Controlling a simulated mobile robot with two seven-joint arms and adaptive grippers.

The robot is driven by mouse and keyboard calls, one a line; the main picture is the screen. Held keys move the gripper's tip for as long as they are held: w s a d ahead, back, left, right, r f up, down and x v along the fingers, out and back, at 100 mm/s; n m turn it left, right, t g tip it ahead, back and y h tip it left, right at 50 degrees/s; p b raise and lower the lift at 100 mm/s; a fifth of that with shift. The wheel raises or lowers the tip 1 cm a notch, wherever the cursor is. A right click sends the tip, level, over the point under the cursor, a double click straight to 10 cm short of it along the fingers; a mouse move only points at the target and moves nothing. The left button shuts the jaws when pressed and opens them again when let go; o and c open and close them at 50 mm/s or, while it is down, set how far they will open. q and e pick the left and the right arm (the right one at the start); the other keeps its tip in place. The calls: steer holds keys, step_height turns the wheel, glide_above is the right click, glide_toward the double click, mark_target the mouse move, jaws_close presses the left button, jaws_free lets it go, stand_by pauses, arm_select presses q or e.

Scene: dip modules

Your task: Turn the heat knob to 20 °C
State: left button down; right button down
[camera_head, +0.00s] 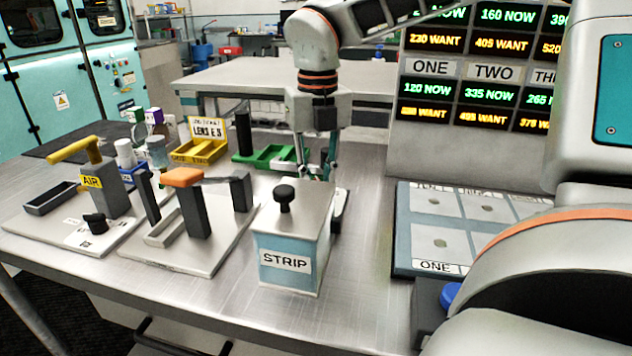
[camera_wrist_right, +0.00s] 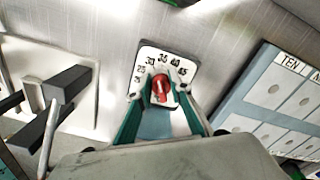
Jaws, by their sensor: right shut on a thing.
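The heat knob (camera_wrist_right: 160,88) is red and sits on a white dial plate (camera_wrist_right: 145,58) with printed numbers including 25, 30, 35, 40 and 45. Its exact setting is too small to read, and 20 is not legible. My right gripper (camera_head: 317,175) points down just behind the STRIP box in the head view. In the right wrist view its green fingers (camera_wrist_right: 163,95) close in from both sides and are shut on the knob. The knob and dial are hidden in the head view. My left gripper is out of view.
The STRIP box (camera_head: 290,262) with a black top knob stands in front of my right gripper. An orange-handled lever fixture (camera_head: 185,180) is to its left. A labelled tray (camera_head: 400,235) is to the right. Number displays (camera_head: 480,95) stand behind the tray.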

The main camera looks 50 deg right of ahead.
steer(key=n, duration=0.3)
steer(key=shift+w+a+n, duration=0.1)
steer(key=shift+a+n, duration=0.05)
steer(key=shift+n, duration=0.25)
steer(key=n, duration=0.3)
steer(key=shift+a+n+b, duration=0.15)
steer(key=shift+n+b, duration=0.15)
steer(key=n, duration=0.3)
steer(key=shift+a+n, duration=0.15)
steer(key=shift+n, duration=0.15)
steer(key=shift+a+r+n, duration=0.1)
steer(key=shift+n, duration=1.8)
steer(key=c, duration=1.8)
jaws_free()
step_height(320, 180, up, 12)
